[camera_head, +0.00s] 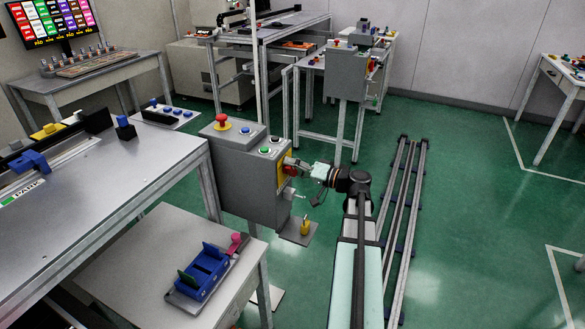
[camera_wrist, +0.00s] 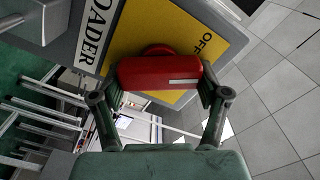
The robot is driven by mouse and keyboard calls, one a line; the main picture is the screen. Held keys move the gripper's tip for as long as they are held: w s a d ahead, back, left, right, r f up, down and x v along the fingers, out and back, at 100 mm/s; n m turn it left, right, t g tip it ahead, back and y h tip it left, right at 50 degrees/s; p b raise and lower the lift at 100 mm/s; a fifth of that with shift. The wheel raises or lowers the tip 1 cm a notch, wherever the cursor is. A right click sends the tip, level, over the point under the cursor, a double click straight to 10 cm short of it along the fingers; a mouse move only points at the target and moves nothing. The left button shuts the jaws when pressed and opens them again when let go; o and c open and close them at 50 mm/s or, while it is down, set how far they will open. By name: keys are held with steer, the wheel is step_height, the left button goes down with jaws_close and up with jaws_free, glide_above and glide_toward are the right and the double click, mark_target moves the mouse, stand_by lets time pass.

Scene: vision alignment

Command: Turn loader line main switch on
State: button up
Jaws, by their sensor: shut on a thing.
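The loader line main switch is a red rotary handle (camera_wrist: 160,73) with a white mark on a yellow plate (camera_wrist: 130,40). The plate reads OFF (camera_wrist: 205,45) to the upper right of the handle; a white label (camera_wrist: 92,35) reading LOADER is beside it. In the head view the red switch (camera_head: 289,170) is on the right side of a grey control box (camera_head: 240,178), partly hidden by my gripper (camera_head: 299,167). In the wrist view my gripper (camera_wrist: 160,98) has one finger at each end of the handle and is shut on it. Any ON marking is hidden.
The box top carries a red emergency button (camera_head: 221,119); green and other buttons sit on its sloped front. A workbench (camera_head: 130,165) and a lower table with a blue fixture (camera_head: 200,272) stand left. Floor rails (camera_head: 405,220) lie right of my arm, with open green floor beyond.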

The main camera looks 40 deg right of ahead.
steer(key=m+p, duration=0.1)
steer(key=m, duration=0.2)
steer(key=shift+m, duration=0.3)
steer(key=shift+w+f+m+p, duration=0.15)
steer(key=shift+m+p, duration=0.25)
steer(key=shift+m, duration=1)
steer(key=o, duration=1.2)
steer(key=shift+f, duration=0.1)
steer(key=shift+c, duration=0.2)
steer(key=shift+d, duration=0.1)
steer(key=v, duration=1.2)
